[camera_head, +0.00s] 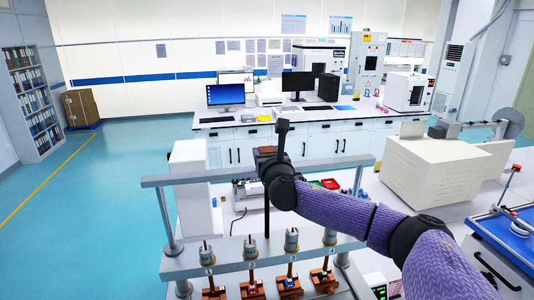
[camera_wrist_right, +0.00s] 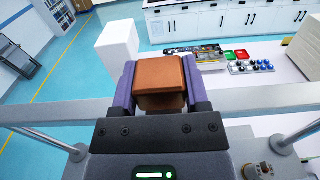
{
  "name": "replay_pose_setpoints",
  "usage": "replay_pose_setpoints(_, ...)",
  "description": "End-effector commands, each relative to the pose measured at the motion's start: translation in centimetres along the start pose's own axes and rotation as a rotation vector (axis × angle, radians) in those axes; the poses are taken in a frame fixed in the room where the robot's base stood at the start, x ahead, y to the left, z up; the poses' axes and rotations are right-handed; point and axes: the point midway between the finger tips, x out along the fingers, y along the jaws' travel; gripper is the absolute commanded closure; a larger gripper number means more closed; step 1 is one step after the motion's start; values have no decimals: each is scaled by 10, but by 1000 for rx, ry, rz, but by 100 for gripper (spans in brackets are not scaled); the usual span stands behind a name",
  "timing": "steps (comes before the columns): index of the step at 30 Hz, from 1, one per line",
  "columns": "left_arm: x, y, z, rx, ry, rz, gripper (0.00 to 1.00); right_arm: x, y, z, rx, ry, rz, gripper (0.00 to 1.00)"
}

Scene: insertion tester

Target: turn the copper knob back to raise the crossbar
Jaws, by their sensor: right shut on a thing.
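The copper knob (camera_wrist_right: 155,77) is a brown-orange block in the right wrist view, held between the two purple fingers of my right gripper (camera_wrist_right: 157,88). In the head view the knob (camera_head: 266,150) shows only in part, just beyond my right gripper (camera_head: 268,160), whose wrist hides the rest. The grey crossbar (camera_head: 205,177) runs across the insertion tester between two upright posts, level as far as it shows. My arm covers part of its right side. Below it stand several numbered stations with grey cylinders (camera_head: 249,247) and copper-brown clamps (camera_head: 290,286). My left gripper is not in the head view.
A white box (camera_head: 188,165) stands behind the tester at left. Red and green trays (camera_head: 330,183) lie on the bench behind my arm. A beige machine (camera_head: 430,170) stands to the right. Open blue floor (camera_head: 110,190) lies to the left.

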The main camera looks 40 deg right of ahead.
Motion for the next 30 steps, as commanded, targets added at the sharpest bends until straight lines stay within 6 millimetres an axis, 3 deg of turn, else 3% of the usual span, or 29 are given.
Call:
replay_pose_setpoints(1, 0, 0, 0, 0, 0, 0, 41, 0, 0, 0, 0, 0, 0, 86)
replay_pose_setpoints(3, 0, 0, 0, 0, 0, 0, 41, 0, 0, 0, 0, 0, 0, 100)
replay_pose_setpoints(14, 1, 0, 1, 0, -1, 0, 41, 0, -1, -1, -2, 2, 82, 100)
replay_pose_setpoints(30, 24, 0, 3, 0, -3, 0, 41, 0, -1, -3, 1, 1, 482, 100)
